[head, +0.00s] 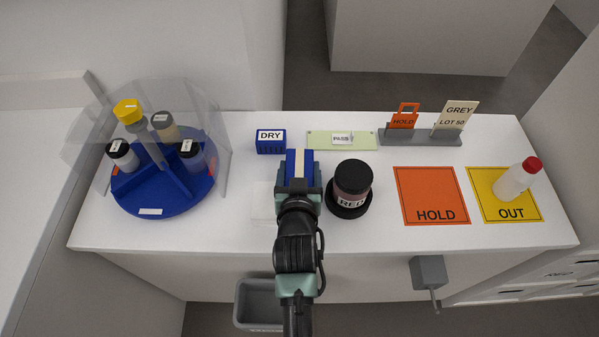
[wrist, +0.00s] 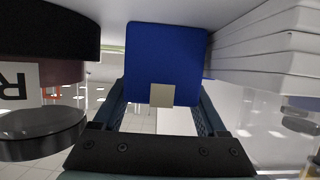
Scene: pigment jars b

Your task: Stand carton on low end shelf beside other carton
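A blue carton (head: 300,160) with a cream stripe down its top is upright on the worktop's near middle, or just above it; I cannot tell which. My gripper (head: 300,182) reaches over it from the front, with a finger along each side. In the wrist view the carton (wrist: 165,55) fills the space between the fingers (wrist: 163,105), which look pressed to its sides. A pale square shows on its face. No second matching carton is clearly seen, and I cannot make out the low end shelf for certain.
A black-lidded RED jar (head: 352,180) stands close right of my gripper. A white stack (wrist: 265,50) is close on its other side. The blue DRY box (head: 270,142), a green strip (head: 320,140) and a grey card holder (head: 420,138) stand behind. White shelving (head: 555,275) is at lower right.

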